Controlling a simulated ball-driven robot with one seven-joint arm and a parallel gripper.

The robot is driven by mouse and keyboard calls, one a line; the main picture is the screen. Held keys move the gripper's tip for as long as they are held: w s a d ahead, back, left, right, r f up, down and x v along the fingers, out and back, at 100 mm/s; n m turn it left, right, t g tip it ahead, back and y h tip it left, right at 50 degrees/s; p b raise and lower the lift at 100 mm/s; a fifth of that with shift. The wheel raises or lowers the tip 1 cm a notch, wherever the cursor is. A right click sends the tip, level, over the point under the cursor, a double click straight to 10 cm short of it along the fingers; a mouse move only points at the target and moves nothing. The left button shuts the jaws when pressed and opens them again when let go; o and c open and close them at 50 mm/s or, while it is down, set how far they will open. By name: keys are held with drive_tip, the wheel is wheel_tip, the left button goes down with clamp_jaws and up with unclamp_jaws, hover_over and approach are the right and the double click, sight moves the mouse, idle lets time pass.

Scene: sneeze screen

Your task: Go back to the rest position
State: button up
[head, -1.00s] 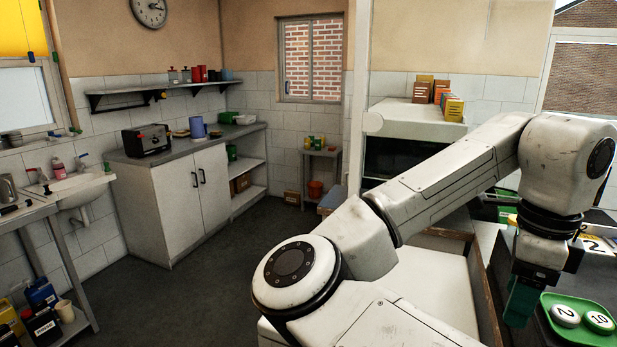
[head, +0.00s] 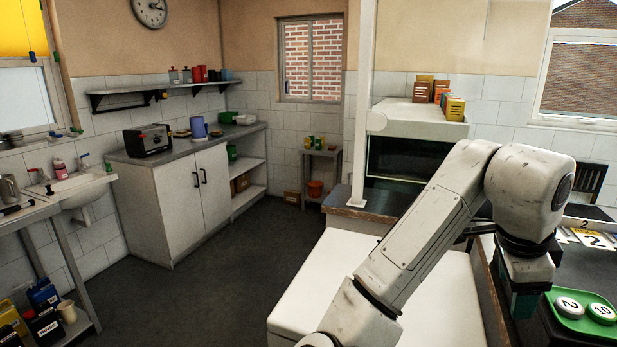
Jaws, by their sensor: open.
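My gripper (head: 524,300) hangs from the end of my white arm at the lower right, over the near side of the dark counter (head: 590,262). Its teal fingers point down and are partly hidden by shadow and the wrist, so the gap between them does not show clearly. Nothing is seen held in it.
A white worktop (head: 300,300) lies left of my arm. A white post (head: 366,110) stands behind it. The dark floor (head: 190,290) on the left is clear up to the white cabinet (head: 180,200).

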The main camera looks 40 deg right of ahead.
drive_tip(key=w+f+n+t+h, duration=0.2)
drive_tip(key=w+f+n+h, duration=0.3)
drive_tip(key=f+n, duration=0.7)
drive_tip(key=s+a+f+n+t+y, duration=0.1)
drive_tip(key=a+f+n+y, duration=0.4)
drive_tip(key=a+f+n, duration=0.6)
wheel_tip(320, 180, down, 3)
drive_tip(key=shift+a+f+n, duration=0.1)
drive_tip(key=shift+a+n, duration=0.2)
drive_tip(key=shift+a, duration=0.4)
drive_tip(key=s+a+f+n+y, duration=0.1)
drive_tip(key=s+a+f, duration=0.1)
drive_tip(key=a, duration=0.1)
drive_tip(key=s+a+f+n+g+y, duration=0.1)
drive_tip(key=s+a+f+n, duration=0.1)
drive_tip(key=s+a+f, duration=0.1)
drive_tip(key=s+a+f+n+y, duration=0.1)
drive_tip(key=s+a+f+y, duration=0.1)
drive_tip(key=a, duration=0.3)
drive_tip(key=shift+s+a+f+n, duration=0.15)
drive_tip(key=shift+s+f+n, duration=0.15)
drive_tip(key=shift+s+f, duration=0.4)
drive_tip(key=shift+c, duration=0.2)
